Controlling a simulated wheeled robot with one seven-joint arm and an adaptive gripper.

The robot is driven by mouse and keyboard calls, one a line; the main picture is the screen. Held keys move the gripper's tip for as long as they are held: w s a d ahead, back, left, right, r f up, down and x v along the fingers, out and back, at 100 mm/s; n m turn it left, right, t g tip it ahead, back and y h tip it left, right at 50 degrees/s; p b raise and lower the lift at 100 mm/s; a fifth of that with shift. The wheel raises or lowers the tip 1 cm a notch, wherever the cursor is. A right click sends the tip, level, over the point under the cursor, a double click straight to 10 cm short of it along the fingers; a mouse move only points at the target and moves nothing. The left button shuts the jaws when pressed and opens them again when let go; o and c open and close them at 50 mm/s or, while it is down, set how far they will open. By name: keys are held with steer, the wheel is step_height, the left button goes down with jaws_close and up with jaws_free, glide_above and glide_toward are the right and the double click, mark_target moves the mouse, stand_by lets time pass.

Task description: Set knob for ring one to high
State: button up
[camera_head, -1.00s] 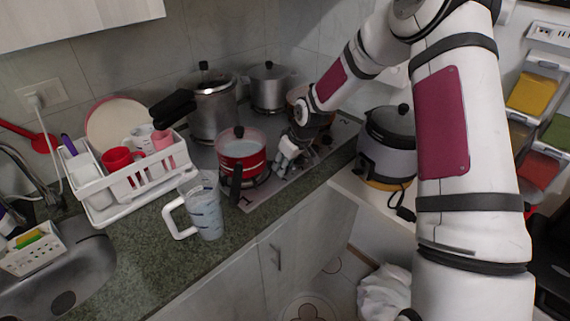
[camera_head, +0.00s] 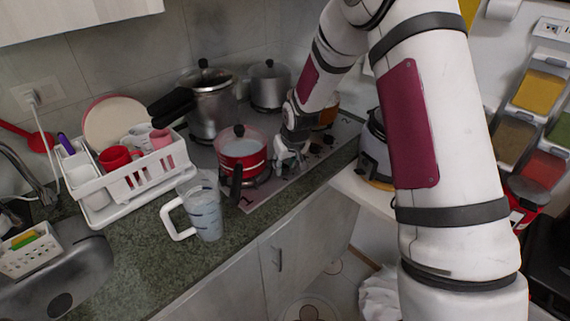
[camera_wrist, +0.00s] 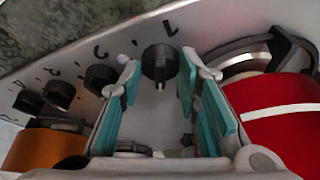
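The stove panel (camera_wrist: 205,28) carries a row of black knobs beside printed marks. One black knob (camera_wrist: 160,62) sits by the mark that looks like a 1, at the end of the row nearest the red pot. My gripper (camera_wrist: 158,72) is open, with its teal-padded fingers on either side of this knob; I cannot tell whether they touch it. Other knobs (camera_wrist: 98,78) lie to the left in the wrist view. In the head view my gripper (camera_head: 288,158) is over the stove front, just right of the red pot (camera_head: 242,160), and hides the knob.
The red pot is close beside the right finger in the wrist view (camera_wrist: 280,108). An orange pot (camera_wrist: 42,150) is at left there. A pitcher (camera_head: 205,212), dish rack (camera_head: 128,180) and pressure cooker (camera_head: 212,112) stand nearby. A rice cooker (camera_head: 376,150) is partly hidden by my arm.

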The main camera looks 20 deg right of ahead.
steer(key=o, duration=0.4)
steer(key=v, duration=1.2)
steer(key=shift+o, duration=0.2)
